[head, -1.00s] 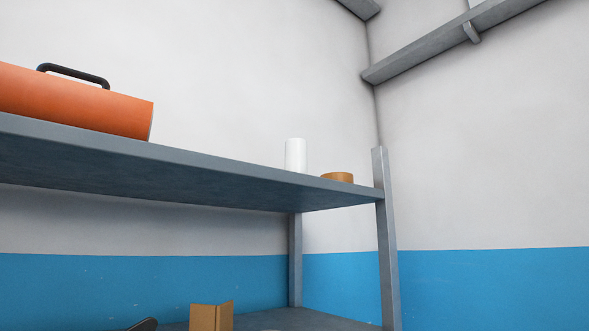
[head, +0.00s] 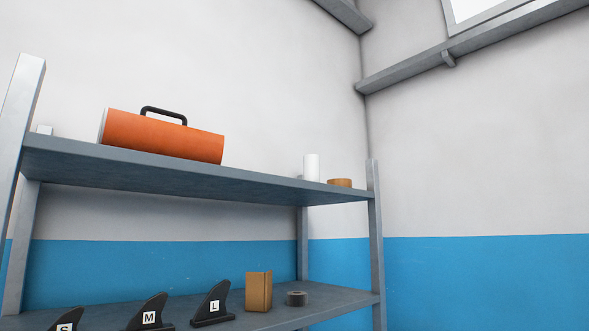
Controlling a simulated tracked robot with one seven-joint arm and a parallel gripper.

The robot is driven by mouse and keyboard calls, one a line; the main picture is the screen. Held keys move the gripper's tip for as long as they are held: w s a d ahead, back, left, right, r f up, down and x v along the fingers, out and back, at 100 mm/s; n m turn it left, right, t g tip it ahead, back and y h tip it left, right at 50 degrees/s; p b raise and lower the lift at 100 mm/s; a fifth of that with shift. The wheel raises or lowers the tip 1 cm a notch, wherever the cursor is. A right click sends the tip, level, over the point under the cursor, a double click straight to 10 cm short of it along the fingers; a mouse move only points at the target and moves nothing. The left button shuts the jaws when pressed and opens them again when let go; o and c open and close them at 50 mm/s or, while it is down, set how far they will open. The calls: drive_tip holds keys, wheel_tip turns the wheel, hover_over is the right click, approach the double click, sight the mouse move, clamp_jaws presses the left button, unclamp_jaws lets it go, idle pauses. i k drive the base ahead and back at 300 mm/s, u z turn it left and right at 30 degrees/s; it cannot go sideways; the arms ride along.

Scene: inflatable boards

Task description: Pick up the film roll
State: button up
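The white upright cylinder (head: 311,167) on the right part of the top shelf looks like the film roll. It stands just left of a low brown tape-like roll (head: 340,183). An orange cylinder with a black handle (head: 163,136) lies on the same shelf further left. My gripper does not show in the head view.
The grey shelf unit (head: 170,173) has posts at both ends. Its lower shelf holds black fins marked S, M and L (head: 213,304), a brown box (head: 258,291) and a dark roll (head: 296,298). A small white object (head: 44,130) sits at the top shelf's left end. Bare wall lies to the right.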

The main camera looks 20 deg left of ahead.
sight(311, 162)
drive_tip(key=k, duration=0.8)
drive_tip(key=u, duration=0.85)
drive_tip(key=i, duration=1)
drive_tip(key=u, duration=0.05)
